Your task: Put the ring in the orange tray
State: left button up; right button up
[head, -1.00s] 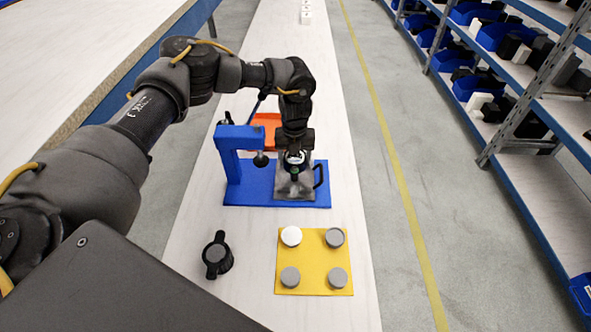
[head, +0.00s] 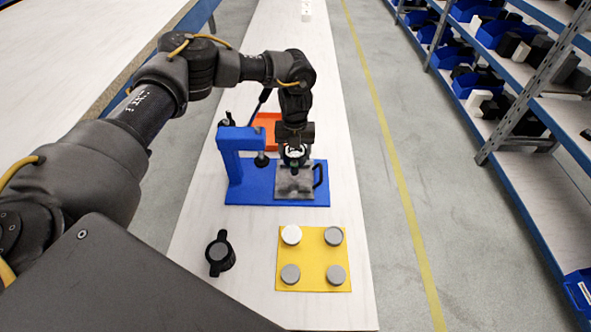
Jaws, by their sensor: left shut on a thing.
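My left gripper (head: 294,160) points down over the grey metal plate (head: 296,186) of the blue press fixture. It is shut on a small ring (head: 296,152), whose pale rim shows between and around the fingers; the fingers hide most of it. The ring appears to be above the plate, apart from it. The orange tray (head: 266,121) stands behind the fixture, partly hidden by the fixture and my left arm. My right gripper is not in view.
The blue fixture (head: 240,196) has an upright post and an overhanging arm left of my gripper; a black handle (head: 319,175) is at the right. In front are a yellow mat (head: 312,258) with several round pucks and a black knobbed part (head: 220,256). Shelves stand right.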

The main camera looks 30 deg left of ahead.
pick_arm(q)
jog(key=shift+s+d+f+n, duration=0.2)
jog(key=shift+s+n, duration=0.15)
jog(key=shift+n, duration=0.15)
jog(key=shift+s+d+f+n, duration=0.35)
jog(key=shift+s+d+n, duration=0.65)
jog(key=shift+s+n, duration=2.55)
jog(key=shift+s+d+f+n, duration=0.4)
jog(key=shift+s+d+n, duration=0.6)
jog(key=shift+s+n, duration=2.55)
jog(key=shift+s+d+f+n, duration=0.35)
jog(key=shift+s+d+n, duration=1.25)
jog(key=shift+n, duration=3.3)
jog(key=shift+s+a, duration=0.6)
jog(key=shift+s, duration=0.05)
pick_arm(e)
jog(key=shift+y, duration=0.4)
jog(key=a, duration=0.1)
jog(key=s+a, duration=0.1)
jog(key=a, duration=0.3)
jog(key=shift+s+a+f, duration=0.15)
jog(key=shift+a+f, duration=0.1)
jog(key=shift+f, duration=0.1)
pick_arm(q)
jog(key=shift+s, duration=0.1)
